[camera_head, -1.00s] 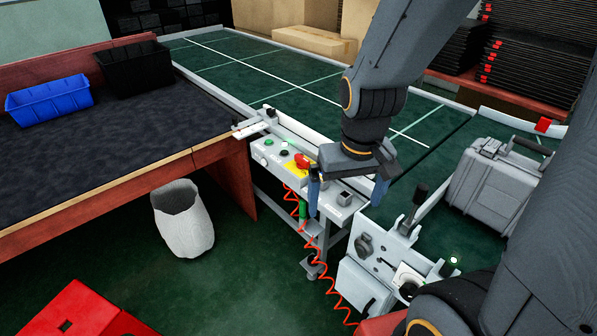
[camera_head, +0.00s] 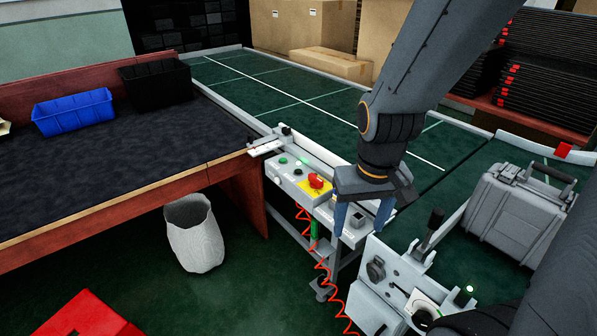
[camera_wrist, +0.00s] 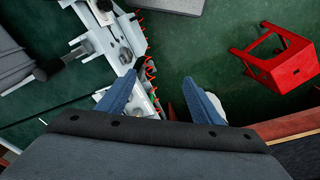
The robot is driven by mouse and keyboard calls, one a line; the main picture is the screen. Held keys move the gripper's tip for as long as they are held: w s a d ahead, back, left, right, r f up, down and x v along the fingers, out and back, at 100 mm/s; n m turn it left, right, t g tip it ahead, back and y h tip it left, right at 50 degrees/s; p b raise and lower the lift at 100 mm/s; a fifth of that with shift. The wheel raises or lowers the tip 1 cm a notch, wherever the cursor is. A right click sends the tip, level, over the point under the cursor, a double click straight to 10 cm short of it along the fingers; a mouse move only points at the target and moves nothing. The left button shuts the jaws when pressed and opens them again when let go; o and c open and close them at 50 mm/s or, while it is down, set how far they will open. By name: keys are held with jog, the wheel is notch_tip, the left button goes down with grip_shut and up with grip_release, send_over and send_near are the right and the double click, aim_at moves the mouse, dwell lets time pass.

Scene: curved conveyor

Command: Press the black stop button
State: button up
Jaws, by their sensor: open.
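The control box (camera_head: 291,180) on the conveyor's edge carries a small black button (camera_head: 297,171), near a lit green button (camera_head: 283,160) and a red mushroom button (camera_head: 316,181) on a yellow plate. My gripper (camera_head: 361,221) is open and empty, with blue fingers pointing down. In the head view it appears to the right of the red button, apart from the black button. The wrist view shows both fingers (camera_wrist: 159,85) spread, with the conveyor's side hardware and floor beyond. I cannot make out the black button there.
A lever panel (camera_head: 395,275) and a grey case (camera_head: 515,215) are on the right. A wooden table (camera_head: 110,180) with a blue bin (camera_head: 73,112) is on the left. A white basket (camera_head: 195,235) and red stool (camera_head: 85,318) stand on the floor. A red coiled hose (camera_head: 322,268) hangs below the box.

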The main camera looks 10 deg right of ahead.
grip_shut()
dwell(1.3)
